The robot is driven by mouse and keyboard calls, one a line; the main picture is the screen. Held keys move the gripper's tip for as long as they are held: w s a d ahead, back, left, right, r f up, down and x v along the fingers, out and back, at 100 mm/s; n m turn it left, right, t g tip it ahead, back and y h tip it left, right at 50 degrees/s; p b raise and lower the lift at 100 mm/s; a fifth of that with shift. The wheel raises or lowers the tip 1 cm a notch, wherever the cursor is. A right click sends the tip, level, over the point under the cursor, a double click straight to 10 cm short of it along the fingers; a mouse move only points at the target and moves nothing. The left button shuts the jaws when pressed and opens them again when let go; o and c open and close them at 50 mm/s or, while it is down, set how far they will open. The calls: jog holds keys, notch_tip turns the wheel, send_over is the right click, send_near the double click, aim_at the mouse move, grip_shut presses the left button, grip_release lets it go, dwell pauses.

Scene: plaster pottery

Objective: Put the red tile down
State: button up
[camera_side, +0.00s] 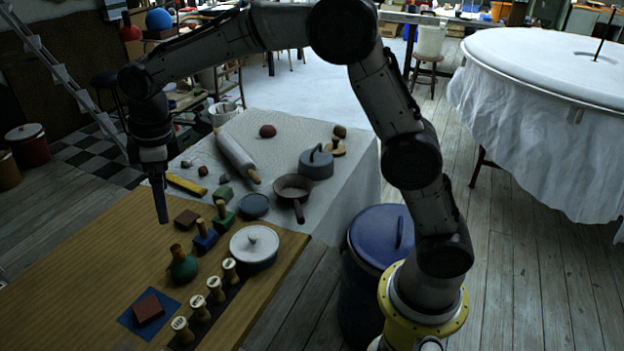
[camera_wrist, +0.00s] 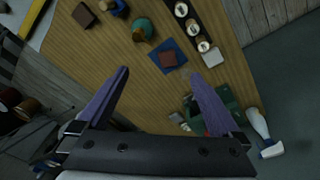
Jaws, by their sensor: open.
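A dark red square tile (camera_side: 148,309) lies flat on a blue square mat (camera_side: 129,321) near the front left of the wooden table. In the wrist view the tile (camera_wrist: 168,59) sits inside the mat (camera_wrist: 183,51), with blue showing around it. My gripper (camera_side: 163,218) is raised over the table's left part, behind the tile and apart from it. In the wrist view my gripper (camera_wrist: 158,73) has its purple fingers wide apart with nothing between them. A similar brown-red tile (camera_side: 187,218) lies farther back on bare wood.
Several wooden stamps (camera_side: 215,290) line a dark strip right of the mat. The wood left of the mat (camera_side: 60,290) is clear.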

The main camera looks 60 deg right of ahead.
jog(key=s+d+r+m+t, duration=0.1)
jog(key=s+d+r, duration=0.2)
jog(key=s, duration=0.2)
jog(key=s+d+r+m, duration=0.2)
jog(key=s+d, duration=0.1)
jog(key=s, duration=0.2)
jog(key=s+d+r+m+t, duration=0.1)
jog(key=s+d+r, duration=0.15)
jog(key=s, duration=0.25)
jog(key=s+d+f+m+t, duration=0.1)
jog(key=s+d+m, duration=0.1)
jog(key=s, duration=0.6)
jog(key=s+d+f+m, duration=0.2)
jog(key=s+m, duration=0.1)
jog(key=s, duration=0.5)
jog(key=shift+s+f+t, duration=0.2)
jog(key=shift+s+t, duration=0.1)
jog(key=shift+t, duration=0.1)
jog(key=shift+d, duration=0.1)
